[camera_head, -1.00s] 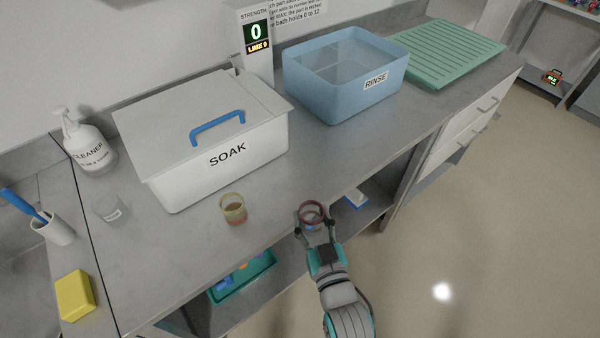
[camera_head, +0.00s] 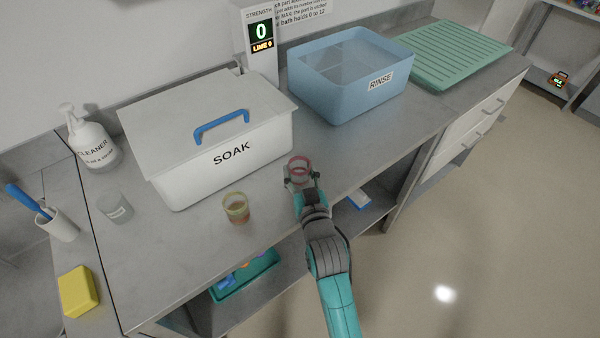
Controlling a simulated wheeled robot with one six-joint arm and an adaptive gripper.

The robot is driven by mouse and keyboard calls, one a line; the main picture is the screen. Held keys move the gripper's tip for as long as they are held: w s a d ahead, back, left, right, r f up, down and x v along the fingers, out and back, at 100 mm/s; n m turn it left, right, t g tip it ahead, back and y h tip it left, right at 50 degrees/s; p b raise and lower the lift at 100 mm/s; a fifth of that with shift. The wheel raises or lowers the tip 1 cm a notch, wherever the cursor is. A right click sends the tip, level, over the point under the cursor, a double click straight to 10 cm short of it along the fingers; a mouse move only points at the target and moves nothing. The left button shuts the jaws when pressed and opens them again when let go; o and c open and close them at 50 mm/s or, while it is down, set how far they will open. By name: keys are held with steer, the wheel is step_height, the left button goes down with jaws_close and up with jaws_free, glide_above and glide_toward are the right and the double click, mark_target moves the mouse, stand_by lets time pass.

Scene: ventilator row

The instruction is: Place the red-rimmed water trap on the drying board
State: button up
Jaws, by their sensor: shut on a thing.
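The red-rimmed water trap (camera_head: 299,163) is a small clear cup with a red ring at its top. My gripper (camera_head: 301,180) is shut on it and holds it near the counter's front edge, right of the soak bin; whether its base touches the counter I cannot tell. The green ribbed drying board (camera_head: 460,55) lies at the far right end of the counter, beyond the rinse tub, and is empty.
A white lidded SOAK bin (camera_head: 215,150) and a blue RINSE tub (camera_head: 345,100) stand along the counter. A yellow-rimmed cup (camera_head: 236,208) with brownish liquid stands left of my gripper. A strength display (camera_head: 262,35) reads 0. A clear cup (camera_head: 115,208) stands farther left.

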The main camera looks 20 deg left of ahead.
steer(key=shift+s+f, duration=0.1)
steer(key=shift+f, duration=0.2)
steer(key=o, duration=1.1)
steer(key=shift+r, duration=0.2)
steer(key=v, duration=1.2)
